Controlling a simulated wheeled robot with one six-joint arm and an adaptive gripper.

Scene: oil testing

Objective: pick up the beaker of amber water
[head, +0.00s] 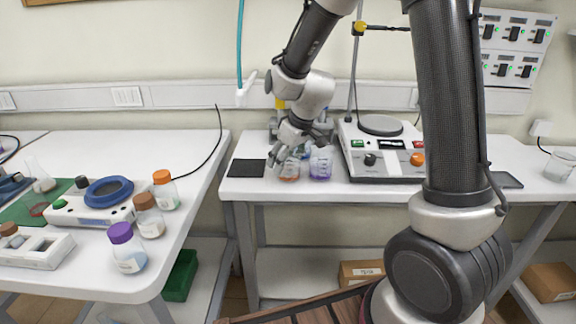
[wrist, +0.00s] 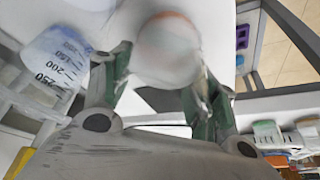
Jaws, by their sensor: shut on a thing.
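The beaker of amber water (head: 289,172) is a small clear glass with orange-brown liquid low in it. It is at the white bench, left of a beaker of purple liquid (head: 320,166). My gripper (head: 288,153) comes down over it and partly hides its upper part. In the wrist view the amber beaker (wrist: 167,50) is blurred and sits between the two green-grey fingers of my gripper (wrist: 160,78), which are shut on it. The purple beaker, with printed volume marks, shows at the left (wrist: 55,62). I cannot tell whether the amber beaker touches the bench.
A black mat (head: 246,168) lies left of the amber beaker. A hotplate stirrer with knobs (head: 384,158) stands to the right of the purple beaker. The left table (head: 180,240) holds capped bottles and a small device. A clear beaker (head: 560,165) stands at far right.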

